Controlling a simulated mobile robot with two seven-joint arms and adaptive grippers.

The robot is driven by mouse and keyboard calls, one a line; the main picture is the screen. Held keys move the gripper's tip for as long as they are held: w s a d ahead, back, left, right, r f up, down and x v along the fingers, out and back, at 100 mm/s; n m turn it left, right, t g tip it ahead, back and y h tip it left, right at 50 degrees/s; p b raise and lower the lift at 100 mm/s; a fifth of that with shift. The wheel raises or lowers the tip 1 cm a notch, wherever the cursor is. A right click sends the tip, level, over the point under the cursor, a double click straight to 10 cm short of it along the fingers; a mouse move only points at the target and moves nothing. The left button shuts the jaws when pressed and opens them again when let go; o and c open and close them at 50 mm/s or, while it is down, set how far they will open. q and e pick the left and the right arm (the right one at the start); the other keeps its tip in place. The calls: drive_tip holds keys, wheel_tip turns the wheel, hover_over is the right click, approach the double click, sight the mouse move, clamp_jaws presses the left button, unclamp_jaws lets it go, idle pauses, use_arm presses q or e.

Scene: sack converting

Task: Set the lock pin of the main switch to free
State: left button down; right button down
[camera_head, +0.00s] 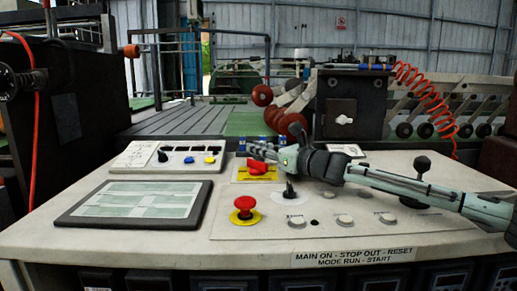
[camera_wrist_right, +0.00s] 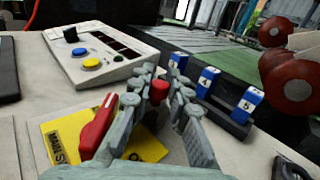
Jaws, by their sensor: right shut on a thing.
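The main switch has a red handle (camera_wrist_right: 98,127) on a yellow plate (camera_wrist_right: 62,132) with printed lettering. In the head view the red handle (camera_head: 257,166) and yellow plate (camera_head: 243,177) are partly behind my right gripper (camera_head: 262,151). A small red-topped lock pin (camera_wrist_right: 159,88) stands beside the plate in the right wrist view. My right gripper (camera_wrist_right: 155,82) is shut on this pin, with a finger on each side. The pin's lower part is hidden. I cannot tell which setting it is in. My left gripper is not in view.
A button box (camera_wrist_right: 100,55) and numbered blue-and-white blocks (camera_wrist_right: 207,80) flank the gripper. The console (camera_head: 225,219) also carries a tablet-like screen (camera_head: 135,202), a red mushroom button (camera_head: 244,206), a black selector (camera_head: 289,191) and pale buttons (camera_head: 344,219).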

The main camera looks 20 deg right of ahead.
drive_tip(key=w, duration=0.2)
drive_tip(key=shift+w+d, duration=0.4)
drive_tip(key=shift+w+d+r, duration=0.1)
drive_tip(key=shift+r, duration=0.05)
drive_tip(key=c, duration=1.4)
unclamp_jaws()
drive_tip(key=shift+w, duration=0.1)
drive_tip(key=v, duration=1.2)
